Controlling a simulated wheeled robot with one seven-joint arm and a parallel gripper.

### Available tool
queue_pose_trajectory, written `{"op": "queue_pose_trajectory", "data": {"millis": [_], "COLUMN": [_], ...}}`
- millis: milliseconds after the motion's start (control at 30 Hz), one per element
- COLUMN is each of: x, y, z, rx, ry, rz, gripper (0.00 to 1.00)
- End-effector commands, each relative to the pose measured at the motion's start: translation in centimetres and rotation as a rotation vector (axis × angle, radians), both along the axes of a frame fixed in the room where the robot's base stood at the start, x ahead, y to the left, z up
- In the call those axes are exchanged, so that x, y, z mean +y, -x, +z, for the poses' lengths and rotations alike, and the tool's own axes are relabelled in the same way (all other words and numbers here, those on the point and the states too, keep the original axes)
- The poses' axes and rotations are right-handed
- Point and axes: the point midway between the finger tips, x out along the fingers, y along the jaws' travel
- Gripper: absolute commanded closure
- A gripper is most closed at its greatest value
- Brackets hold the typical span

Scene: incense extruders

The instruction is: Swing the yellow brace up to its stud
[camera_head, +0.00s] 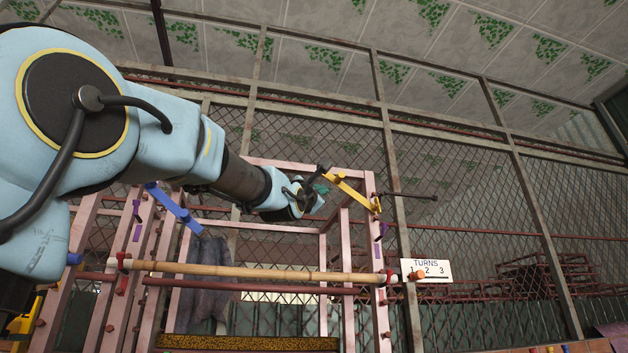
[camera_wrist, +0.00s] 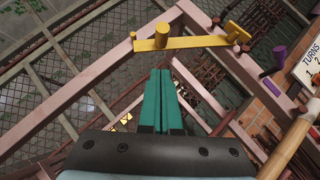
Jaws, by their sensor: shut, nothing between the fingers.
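The yellow brace (camera_head: 352,192) slants across the upper right of the pink frame in the head view, its right end at a pink post. In the wrist view the yellow brace (camera_wrist: 195,42) runs across the top, with a round yellow peg (camera_wrist: 161,36) standing out near its left end and a yellow knob at its right end. My gripper (camera_wrist: 165,72) has its teal fingers shut together and empty, just below the peg in the picture. I cannot tell whether they touch the brace. I cannot tell which small peg is the brace's stud.
A blue brace (camera_head: 174,208) hangs at the frame's left. A bamboo pole (camera_head: 250,272) crosses the front. A TURNS sign (camera_head: 426,270) and a purple piece (camera_wrist: 277,59) are at the right. A dark rod (camera_head: 410,197) sticks out right of the post. Wire mesh stands behind.

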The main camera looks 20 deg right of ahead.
Motion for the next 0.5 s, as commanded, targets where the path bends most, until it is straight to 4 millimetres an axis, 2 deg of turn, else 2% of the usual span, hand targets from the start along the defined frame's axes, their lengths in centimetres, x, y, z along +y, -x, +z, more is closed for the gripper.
{"op": "queue_pose_trajectory", "data": {"millis": [33, 167, 500], "x": [-0.7, -1.9, -3.1], "y": [-0.5, -0.1, 0.1], "z": [1.2, 2.3, 3.0], "rx": [0.001, 0.002, 0.000], "ry": [0.000, 0.001, -0.001], "rz": [-0.001, -0.002, 0.000], "gripper": [1.00, 1.00, 1.00]}}
